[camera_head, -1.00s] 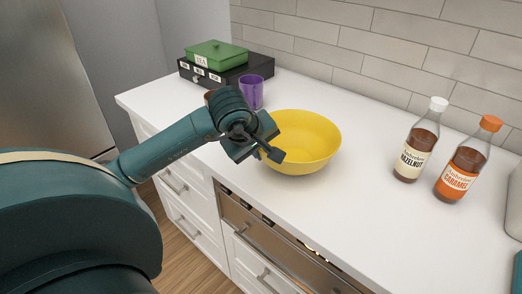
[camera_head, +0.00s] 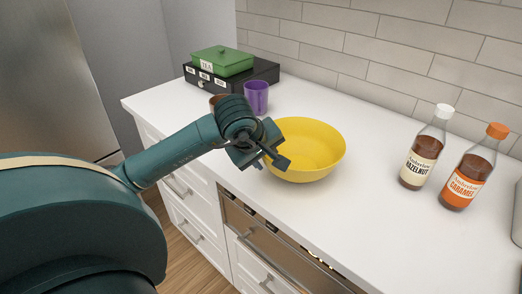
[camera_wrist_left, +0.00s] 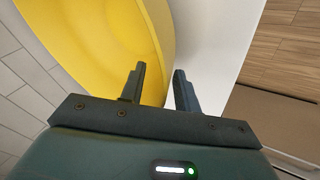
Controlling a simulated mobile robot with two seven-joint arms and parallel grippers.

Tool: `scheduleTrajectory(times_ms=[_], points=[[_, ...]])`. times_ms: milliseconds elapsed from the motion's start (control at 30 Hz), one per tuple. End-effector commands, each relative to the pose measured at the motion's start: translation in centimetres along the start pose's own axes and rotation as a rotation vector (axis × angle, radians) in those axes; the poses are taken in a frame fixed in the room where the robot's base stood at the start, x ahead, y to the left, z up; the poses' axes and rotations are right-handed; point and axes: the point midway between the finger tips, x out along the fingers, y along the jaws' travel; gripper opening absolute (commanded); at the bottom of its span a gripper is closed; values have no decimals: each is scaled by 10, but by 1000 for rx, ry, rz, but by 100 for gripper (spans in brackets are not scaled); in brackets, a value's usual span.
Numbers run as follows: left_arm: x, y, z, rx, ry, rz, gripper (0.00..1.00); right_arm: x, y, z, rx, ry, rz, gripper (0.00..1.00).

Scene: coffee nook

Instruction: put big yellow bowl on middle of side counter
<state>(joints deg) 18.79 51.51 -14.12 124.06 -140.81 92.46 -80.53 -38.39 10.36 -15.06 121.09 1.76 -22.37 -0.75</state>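The big yellow bowl (camera_head: 318,150) stands upright on the white counter (camera_head: 350,225), near its front edge. My left gripper (camera_head: 277,163) is at the bowl's near left rim in the head view. In the left wrist view the gripper's two fingers (camera_wrist_left: 160,88) are apart. The bowl's rim (camera_wrist_left: 168,45) runs between them, one finger over the bowl's side and the other over the white counter. I cannot tell whether either finger touches the bowl. My right gripper does not show.
A purple cup (camera_head: 256,98) and a brown cup, partly hidden, stand behind my left gripper. A black box (camera_head: 258,77) with a green tea box (camera_head: 222,60) is at the back left. Hazelnut (camera_head: 425,150) and caramel (camera_head: 470,172) bottles stand right. Counter between bowl and bottles is clear.

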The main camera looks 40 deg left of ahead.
Motion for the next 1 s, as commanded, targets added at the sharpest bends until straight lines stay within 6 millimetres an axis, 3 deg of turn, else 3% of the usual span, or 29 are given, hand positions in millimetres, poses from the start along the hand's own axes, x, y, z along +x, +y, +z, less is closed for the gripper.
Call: scheduleTrajectory(times_ms=[600,1000], points=[[-110,2,-1,1,3,3,32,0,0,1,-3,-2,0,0],[-122,0,-1,0,1,-1,32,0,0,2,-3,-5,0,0]])
